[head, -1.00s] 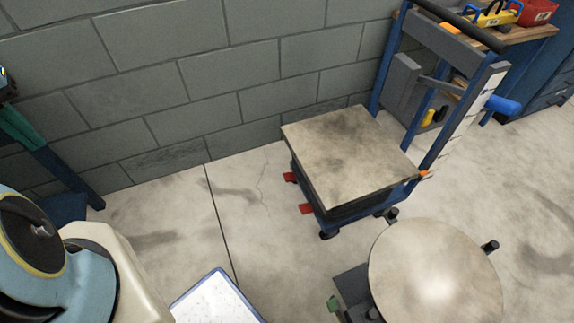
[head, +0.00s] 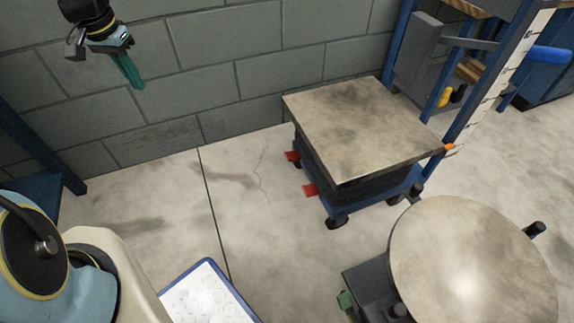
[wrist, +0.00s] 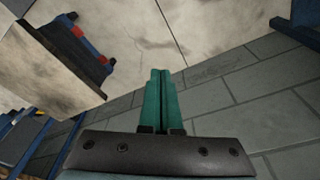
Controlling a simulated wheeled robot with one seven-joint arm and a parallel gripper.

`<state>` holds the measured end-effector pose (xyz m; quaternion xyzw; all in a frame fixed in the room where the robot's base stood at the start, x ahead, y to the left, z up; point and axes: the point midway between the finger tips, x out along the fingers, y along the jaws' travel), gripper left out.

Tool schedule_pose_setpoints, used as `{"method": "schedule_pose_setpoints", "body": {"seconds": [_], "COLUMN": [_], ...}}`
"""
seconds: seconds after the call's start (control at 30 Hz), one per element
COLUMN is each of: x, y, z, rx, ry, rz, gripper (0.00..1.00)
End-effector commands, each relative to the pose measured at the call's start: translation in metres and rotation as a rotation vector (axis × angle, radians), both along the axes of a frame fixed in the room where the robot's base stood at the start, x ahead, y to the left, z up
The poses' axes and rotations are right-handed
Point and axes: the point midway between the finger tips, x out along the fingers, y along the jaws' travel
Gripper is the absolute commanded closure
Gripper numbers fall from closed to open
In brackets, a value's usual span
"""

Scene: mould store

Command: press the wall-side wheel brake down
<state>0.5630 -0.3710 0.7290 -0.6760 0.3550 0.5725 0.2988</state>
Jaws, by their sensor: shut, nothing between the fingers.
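The wall-side wheel brake is a small red pedal (head: 292,156) low on the left side of a blue lift cart (head: 375,208), the one of two red pedals nearer the wall. In the wrist view this red pedal (wrist: 102,60) shows at upper left, by the cart's edge. My gripper (head: 137,84) has green fingers, closed together with nothing between them. It is in the air in front of the wall, up and to the left of the pedal and well apart from it. In the wrist view the fingertips (wrist: 160,72) point toward the floor.
The second red pedal (head: 310,191) is nearer the viewer. The cart's stained platform (head: 365,125) overhangs above both. A round-topped stool (head: 470,260) stands at front right, a white blue-edged panel (head: 205,295) at front. The floor (head: 240,190) left of the cart is clear.

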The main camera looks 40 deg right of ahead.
Motion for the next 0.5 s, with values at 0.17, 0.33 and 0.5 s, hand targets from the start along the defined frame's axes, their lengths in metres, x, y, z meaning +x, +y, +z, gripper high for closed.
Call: {"method": "schedule_pose_setpoints", "body": {"seconds": [0.17,0.33,0.5], "x": [0.004,-0.004,-0.021], "y": [-0.083,-0.158,-0.231], "z": [-0.098,-0.169,-0.240], "rx": [-0.048,-0.110,-0.184], "ry": [0.000,-0.005,-0.013], "rz": [-0.249,-0.463,-0.660], "gripper": [1.00,1.00,1.00]}}
